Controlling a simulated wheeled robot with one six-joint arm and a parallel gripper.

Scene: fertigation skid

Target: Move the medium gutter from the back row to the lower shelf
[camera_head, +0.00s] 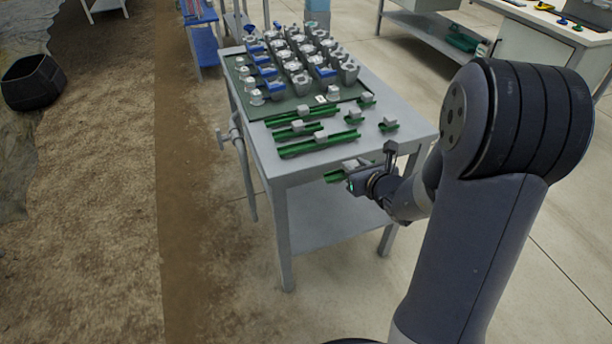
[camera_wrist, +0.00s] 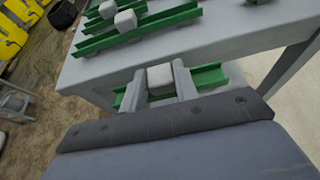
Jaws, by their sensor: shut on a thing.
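My gripper (camera_wrist: 159,88) is shut on a green gutter (camera_wrist: 208,77) by the pale grey block on its middle. The gutter sticks out on both sides of the fingers. In the head view the gutter (camera_head: 335,178) is held just off the table's near edge, around tabletop height and above the lower shelf; my gripper (camera_head: 352,172) partly hides it. I take it as the medium gutter, though its length is partly covered. The lower shelf (camera_head: 325,222) is a bare grey board between the table legs.
Longer green gutters (camera_head: 318,146) and short ones (camera_head: 388,126) lie on the grey tabletop (camera_head: 400,105). A tray of grey and blue fittings (camera_head: 300,65) stands behind them. The tabletop edge and the front legs (camera_head: 285,240) border the shelf opening. A pipe runs along the left side.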

